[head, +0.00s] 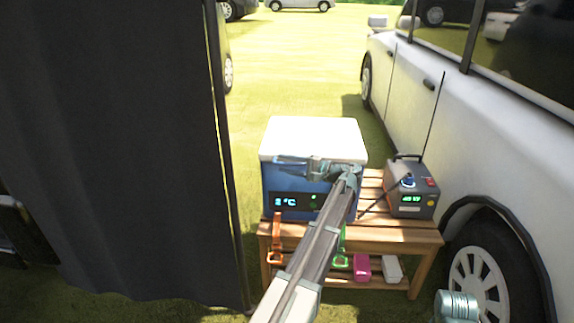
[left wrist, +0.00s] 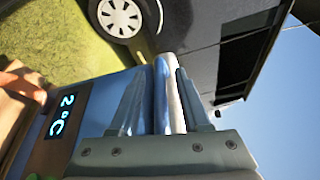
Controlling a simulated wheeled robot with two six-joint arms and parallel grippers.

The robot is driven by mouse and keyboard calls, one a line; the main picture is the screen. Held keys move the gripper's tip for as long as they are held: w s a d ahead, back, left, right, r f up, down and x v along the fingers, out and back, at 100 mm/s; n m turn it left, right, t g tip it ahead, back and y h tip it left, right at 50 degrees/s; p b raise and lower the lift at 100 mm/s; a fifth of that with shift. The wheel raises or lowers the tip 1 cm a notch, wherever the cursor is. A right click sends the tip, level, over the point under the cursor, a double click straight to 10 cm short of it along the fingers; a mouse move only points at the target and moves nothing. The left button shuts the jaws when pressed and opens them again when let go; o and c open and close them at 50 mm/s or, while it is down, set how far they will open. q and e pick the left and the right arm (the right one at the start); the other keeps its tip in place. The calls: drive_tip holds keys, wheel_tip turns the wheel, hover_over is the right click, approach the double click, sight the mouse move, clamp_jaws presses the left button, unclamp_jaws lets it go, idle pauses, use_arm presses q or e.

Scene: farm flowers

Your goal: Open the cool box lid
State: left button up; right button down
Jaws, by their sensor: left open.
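The cool box stands on a wooden table, with a blue body (head: 285,184) and a white lid (head: 313,138). The lid lies flat and shut on the body. My left gripper (head: 292,164) is at the front of the box, level with the lid's front edge. In the left wrist view my left gripper (left wrist: 160,100) is open, its two fingers either side of the seam, where the white lid edge (left wrist: 173,85) and blue body show between them. I cannot tell whether the fingers touch the lid. My right gripper's jaws are not in view.
A grey device (head: 411,190) with an antenna stands right of the box on the wooden table (head: 400,235). A white car (head: 435,110) is close on the right. A dark curtain (head: 110,140) hangs on the left.

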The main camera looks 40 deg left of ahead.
use_arm(q)
clamp_jaws()
idle(1.3)
